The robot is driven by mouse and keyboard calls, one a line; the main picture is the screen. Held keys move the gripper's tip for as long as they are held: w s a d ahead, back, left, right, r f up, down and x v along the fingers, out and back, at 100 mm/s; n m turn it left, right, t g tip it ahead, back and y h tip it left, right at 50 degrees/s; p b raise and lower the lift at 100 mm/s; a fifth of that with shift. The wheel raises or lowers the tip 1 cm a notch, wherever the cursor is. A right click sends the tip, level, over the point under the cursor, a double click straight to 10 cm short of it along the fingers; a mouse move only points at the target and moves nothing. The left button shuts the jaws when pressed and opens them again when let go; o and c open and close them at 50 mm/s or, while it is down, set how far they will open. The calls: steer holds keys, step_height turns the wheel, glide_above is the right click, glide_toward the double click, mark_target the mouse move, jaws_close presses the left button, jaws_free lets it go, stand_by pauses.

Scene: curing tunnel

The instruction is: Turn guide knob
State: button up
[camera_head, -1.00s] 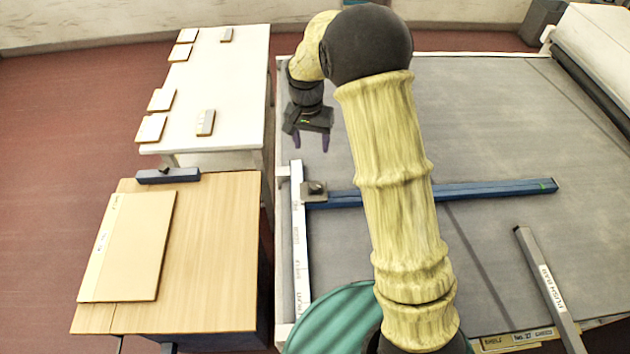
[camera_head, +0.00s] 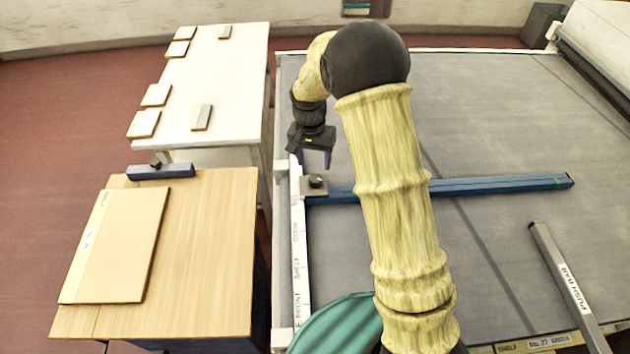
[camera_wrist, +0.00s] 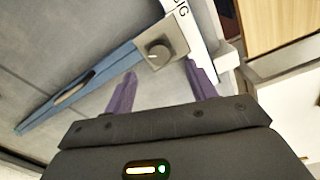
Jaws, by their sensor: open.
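The guide knob (camera_head: 317,181) is a small dark round knob on a grey-brown plate at the left end of the blue guide bar (camera_head: 480,187). In the wrist view the knob (camera_wrist: 159,53) shows on its square plate, ahead of the fingertips and roughly between their lines. My gripper (camera_head: 313,160) is open and empty, with purple fingers pointing down, just behind the knob in the head view. In the wrist view both fingers of my gripper (camera_wrist: 160,74) are apart. They look clear of the knob, though the height gap is hard to judge.
A white lettered rail (camera_head: 299,255) runs along the bed's left edge. A push bar (camera_head: 565,290) lies at the right. A wooden table (camera_head: 205,240) with a board and a white table (camera_head: 230,80) with several small blocks stand left. The grey bed (camera_head: 480,110) is mostly clear.

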mark_target(316, 178)
steer(key=f+b, duration=0.2)
steer(key=f, duration=0.1)
steer(key=f+b, duration=0.2)
steer(key=f, duration=0.1)
steer(key=shift+d+f, duration=0.2)
steer(key=shift+f, duration=0.2)
steer(key=c, duration=1)
steer(key=shift+r, duration=0.1)
